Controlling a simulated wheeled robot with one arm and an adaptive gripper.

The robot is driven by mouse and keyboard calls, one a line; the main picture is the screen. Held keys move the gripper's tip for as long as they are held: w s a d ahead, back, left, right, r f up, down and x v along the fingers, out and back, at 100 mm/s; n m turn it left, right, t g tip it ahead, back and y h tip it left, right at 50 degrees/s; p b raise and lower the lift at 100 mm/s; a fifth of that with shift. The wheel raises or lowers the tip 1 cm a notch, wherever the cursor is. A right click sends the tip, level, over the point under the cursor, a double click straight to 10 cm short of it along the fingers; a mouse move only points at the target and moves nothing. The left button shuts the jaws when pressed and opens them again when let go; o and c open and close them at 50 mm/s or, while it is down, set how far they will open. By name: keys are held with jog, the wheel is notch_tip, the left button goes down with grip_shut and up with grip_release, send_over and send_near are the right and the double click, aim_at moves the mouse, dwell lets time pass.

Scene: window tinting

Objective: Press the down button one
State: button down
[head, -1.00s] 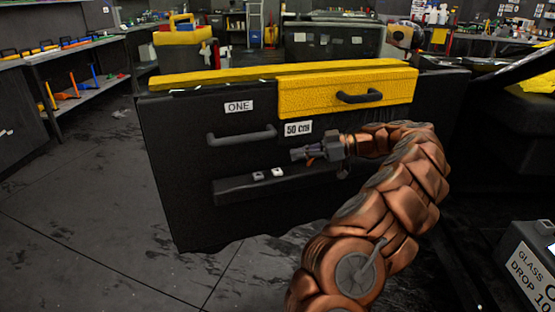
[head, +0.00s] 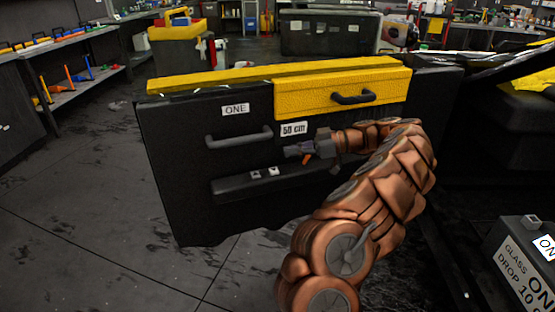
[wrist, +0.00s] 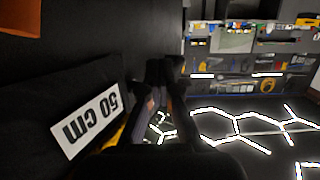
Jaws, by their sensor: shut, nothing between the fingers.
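A black cabinet (head: 180,215) labelled ONE (head: 236,110) stands in the middle of the head view. A dark ledge (head: 235,186) juts from its front face and carries two small pale buttons, a left one (head: 255,174) and a right one (head: 274,171). Which is the down button I cannot tell. My gripper (head: 292,152) is shut and empty, above and right of the buttons, near the 50 cm label (head: 293,129). In the wrist view my gripper (wrist: 166,75) is shut, with the 50 cm label (wrist: 87,120) beside it; the buttons are not visible there.
A grey handle (head: 240,138) sticks out above the ledge. A yellow drawer front (head: 315,97) with a dark handle (head: 353,98) is at the upper right. A labelled box (head: 525,265) stands at the lower right. The floor (head: 90,225) to the left is clear.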

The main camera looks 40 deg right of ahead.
send_over(261, 177)
jog(key=shift+w+d+f, duration=0.15)
jog(key=shift+d+f, duration=0.05)
jog(key=shift+f, duration=0.4)
jog(key=shift+w+d+f, duration=0.1)
jog(key=shift+d+f, duration=0.05)
jog(key=shift+f, duration=0.4)
notch_tip(261, 177, down, 2)
jog(key=shift+d+f, duration=0.1)
jog(key=shift+f, duration=0.9)
jog(key=shift+w+f+b, duration=0.1)
jog(key=shift+f+b, duration=0.05)
jog(key=shift+b, duration=0.25)
